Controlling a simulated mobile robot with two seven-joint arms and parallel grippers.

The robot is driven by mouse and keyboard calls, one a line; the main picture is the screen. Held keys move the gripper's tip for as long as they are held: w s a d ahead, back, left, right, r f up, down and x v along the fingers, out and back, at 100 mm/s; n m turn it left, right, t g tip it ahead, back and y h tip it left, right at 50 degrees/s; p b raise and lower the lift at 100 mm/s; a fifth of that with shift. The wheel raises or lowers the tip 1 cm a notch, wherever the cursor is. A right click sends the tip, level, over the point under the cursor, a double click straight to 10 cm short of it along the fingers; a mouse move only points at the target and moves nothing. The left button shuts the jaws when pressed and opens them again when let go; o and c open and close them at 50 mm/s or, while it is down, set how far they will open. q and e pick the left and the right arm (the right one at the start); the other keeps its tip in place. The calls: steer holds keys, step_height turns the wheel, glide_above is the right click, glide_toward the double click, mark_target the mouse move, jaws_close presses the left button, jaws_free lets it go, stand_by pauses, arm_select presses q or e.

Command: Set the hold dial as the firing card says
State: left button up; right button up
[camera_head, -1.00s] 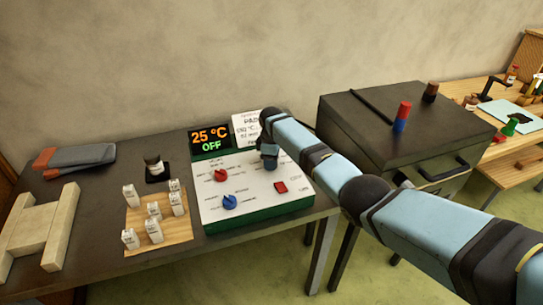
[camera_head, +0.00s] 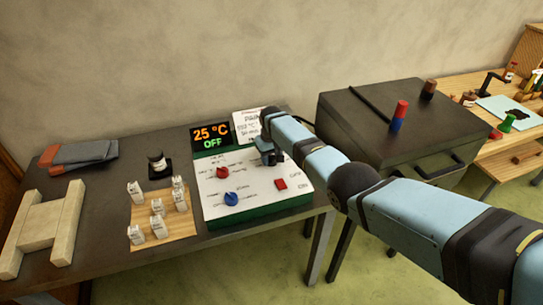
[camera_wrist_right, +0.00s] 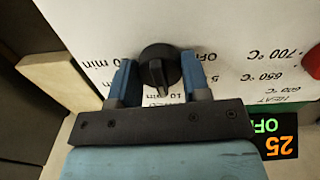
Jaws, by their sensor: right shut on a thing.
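The control panel (camera_head: 262,203) is white-topped with a green base and stands on the dark table. Its display (camera_head: 210,136) reads 25 °C and OFF. The hold dial (camera_wrist_right: 160,66) is a black knob with a raised pointer and minute labels around it; some labels are hidden by my gripper. My right gripper (camera_wrist_right: 159,78) is shut on the hold dial, one blue finger on each side. In the head view my right gripper (camera_head: 269,156) covers the dial. The firing card (camera_head: 246,125) stands behind the panel, its small print partly hidden by my arm. My left gripper is not in view.
A red knob (camera_head: 222,172), a blue knob (camera_head: 231,199) and a red switch (camera_head: 281,183) share the panel. Several small white labelled pieces stand on a wooden board (camera_head: 179,229) to the left. A dark kiln (camera_head: 350,125) stands to the right.

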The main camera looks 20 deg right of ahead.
steer(key=m, duration=0.4)
steer(key=shift+m+p, duration=0.3)
steer(key=shift+m, duration=0.1)
steer(key=m, duration=0.9)
steer(key=shift+m, duration=0.4)
steer(key=m, duration=0.4)
steer(key=shift+m, duration=0.4)
steer(key=o, duration=0.9)
